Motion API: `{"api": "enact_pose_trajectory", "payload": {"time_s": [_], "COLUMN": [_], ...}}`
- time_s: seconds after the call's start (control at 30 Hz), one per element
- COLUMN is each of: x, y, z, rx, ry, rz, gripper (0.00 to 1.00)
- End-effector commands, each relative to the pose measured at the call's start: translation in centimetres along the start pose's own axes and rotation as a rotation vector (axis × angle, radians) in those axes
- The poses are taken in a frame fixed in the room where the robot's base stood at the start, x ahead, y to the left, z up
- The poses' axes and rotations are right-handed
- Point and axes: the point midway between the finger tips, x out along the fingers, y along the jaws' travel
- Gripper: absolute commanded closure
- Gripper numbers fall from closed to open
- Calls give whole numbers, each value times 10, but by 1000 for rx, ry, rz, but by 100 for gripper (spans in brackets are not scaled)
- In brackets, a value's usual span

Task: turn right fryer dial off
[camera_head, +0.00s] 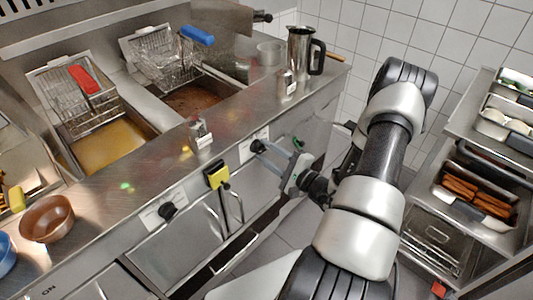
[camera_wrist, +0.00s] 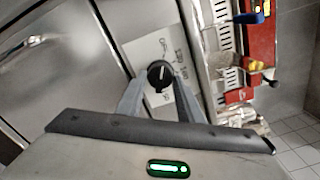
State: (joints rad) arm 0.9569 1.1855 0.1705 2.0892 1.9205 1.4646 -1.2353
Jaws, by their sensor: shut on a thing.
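The right fryer dial (camera_head: 257,146) is a round black knob on a white label plate on the fryer's front panel. In the wrist view, the dial (camera_wrist: 160,75) shows a pale pointer mark, and its printed label lies beside it. My gripper (camera_head: 267,149) reaches the panel from the right. In the wrist view, its two fingers (camera_wrist: 159,82) stand on either side of the dial, shut on it. The left fryer dial (camera_head: 168,210) is a similar black knob further left on the panel, apart from my gripper.
Two baskets hang over the vats, one with a red handle (camera_head: 83,78), one with a blue handle (camera_head: 197,35). A yellow object (camera_head: 217,174) hangs on the front between the dials. A steel jug (camera_head: 300,50) and brown bowl (camera_head: 47,218) stand on the counter. A food-tray shelf (camera_head: 452,127) is right.

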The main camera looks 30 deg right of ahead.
Motion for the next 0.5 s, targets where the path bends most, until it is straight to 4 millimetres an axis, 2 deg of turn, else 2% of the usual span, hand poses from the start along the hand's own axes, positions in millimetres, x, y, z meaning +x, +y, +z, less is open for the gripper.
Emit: {"api": "enact_pose_trajectory", "payload": {"time_s": [0.27, 0.3, 0.4, 0.5], "x": [0, 0, 0, 0], "y": [0, 0, 0, 0], "z": [0, 0, 0, 0], "rx": [-2, -2, -2, -1], "ry": [1, 1, 1, 0], "rz": [1, 1, 1, 1], "gripper": [89, 65, 49, 49]}}
